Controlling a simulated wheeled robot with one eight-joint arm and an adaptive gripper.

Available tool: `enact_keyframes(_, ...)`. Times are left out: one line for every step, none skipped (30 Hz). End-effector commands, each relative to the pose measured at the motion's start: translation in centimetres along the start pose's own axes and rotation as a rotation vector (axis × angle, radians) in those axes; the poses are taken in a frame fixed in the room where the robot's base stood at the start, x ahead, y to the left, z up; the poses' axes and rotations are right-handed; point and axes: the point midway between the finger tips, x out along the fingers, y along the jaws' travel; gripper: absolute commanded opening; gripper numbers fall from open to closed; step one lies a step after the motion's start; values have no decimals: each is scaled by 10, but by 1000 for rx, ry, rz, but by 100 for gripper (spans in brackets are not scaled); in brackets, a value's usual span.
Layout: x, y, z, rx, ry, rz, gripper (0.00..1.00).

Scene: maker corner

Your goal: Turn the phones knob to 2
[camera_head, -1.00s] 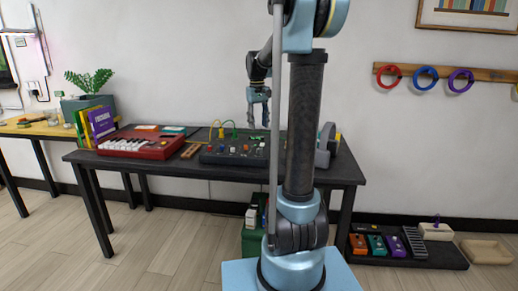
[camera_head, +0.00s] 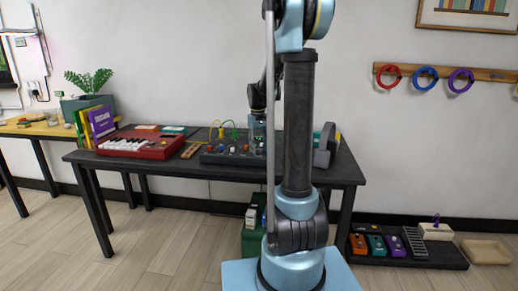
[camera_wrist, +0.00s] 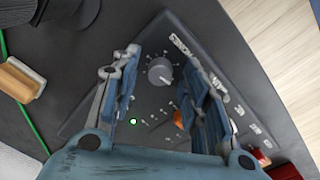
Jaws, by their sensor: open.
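The black panel box (camera_head: 222,158) stands on the dark table in the head view. In the wrist view its panel (camera_wrist: 152,135) carries a grey round knob (camera_wrist: 160,71) ringed by small marks. Lettering beside it, upside down, seems to read PHONES; the number its pointer faces is too small to tell. My gripper (camera_wrist: 161,62) is open, its fingers on either side of this knob with gaps showing. In the head view my gripper (camera_head: 258,128) is down at the box's right part, and my arm hides the knob there.
An orange knob (camera_wrist: 178,118) and a lit green lamp (camera_wrist: 133,121) sit near the fingers. A green cable (camera_wrist: 22,105) runs at the left. A red keyboard (camera_head: 140,146) stands left of the box, and a grey round-topped device (camera_head: 324,146) stands to the right.

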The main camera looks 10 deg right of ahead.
Motion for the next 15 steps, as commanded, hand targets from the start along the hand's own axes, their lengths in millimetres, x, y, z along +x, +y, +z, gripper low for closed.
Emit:
enact_keyframes(0,0,0,0,0,0,42)
enact_keyframes(0,0,0,0,0,0,42)
enact_keyframes(0,0,0,0,0,0,42)
enact_keyframes(0,0,0,0,0,0,42)
enact_keyframes(0,0,0,0,0,0,42)
enact_keyframes(0,0,0,0,0,0,32)
enact_keyframes(0,0,0,0,0,0,26)
enact_keyframes(0,0,0,0,0,0,19)
enact_keyframes(0,0,0,0,0,0,10)
enact_keyframes(0,0,0,0,0,0,3)
enact_keyframes(0,0,0,0,0,0,0)
enact_keyframes(0,0,0,0,0,0,0)
enact_keyframes(0,0,0,0,0,0,0)
enact_keyframes(0,0,0,0,0,0,0)
enact_keyframes(0,0,0,3,0,0,0)
